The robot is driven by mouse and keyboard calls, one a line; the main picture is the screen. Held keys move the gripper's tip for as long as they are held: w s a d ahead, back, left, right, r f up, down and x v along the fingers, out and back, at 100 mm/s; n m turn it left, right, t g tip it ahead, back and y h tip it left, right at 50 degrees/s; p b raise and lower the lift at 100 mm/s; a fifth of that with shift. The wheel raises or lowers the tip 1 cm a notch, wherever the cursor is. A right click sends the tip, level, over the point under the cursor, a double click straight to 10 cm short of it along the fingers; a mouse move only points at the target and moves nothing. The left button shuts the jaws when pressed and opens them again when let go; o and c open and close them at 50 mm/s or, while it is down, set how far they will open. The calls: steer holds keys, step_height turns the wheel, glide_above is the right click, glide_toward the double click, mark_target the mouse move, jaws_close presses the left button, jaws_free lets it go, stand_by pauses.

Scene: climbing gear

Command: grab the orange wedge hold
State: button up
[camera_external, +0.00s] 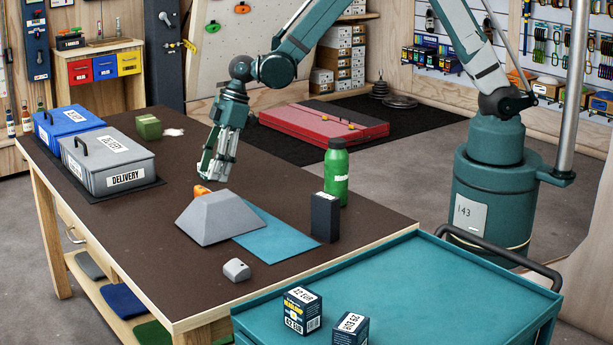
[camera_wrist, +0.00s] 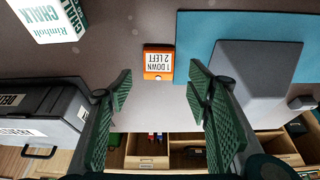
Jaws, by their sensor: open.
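The orange wedge hold (camera_external: 201,191) lies on the dark tabletop, partly hidden behind the left side of the grey sloped block in the external view. In the wrist view the hold (camera_wrist: 158,62) appears as a small orange piece with a white label reading "1 DOWN 2 LEFT". My gripper (camera_external: 213,170) is above the table, a little above the hold, pointing down. In the wrist view my gripper (camera_wrist: 160,88) has its green-padded fingers spread wide and empty. The hold appears between the fingers but just beyond their tips, apart from both.
A green bottle (camera_external: 336,172), a black box (camera_external: 325,217) and a small grey piece (camera_external: 237,270) stand nearby. A grey delivery box (camera_external: 109,160) is at left. Tabletop left of the hold is clear.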

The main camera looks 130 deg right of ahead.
steer(key=shift+f, duration=0.1)
steer(key=shift+b+x, duration=0.4)
steer(key=shift+x, duration=2.1)
steer(key=shift+w+d, duration=0.1)
steer(key=c, duration=1)
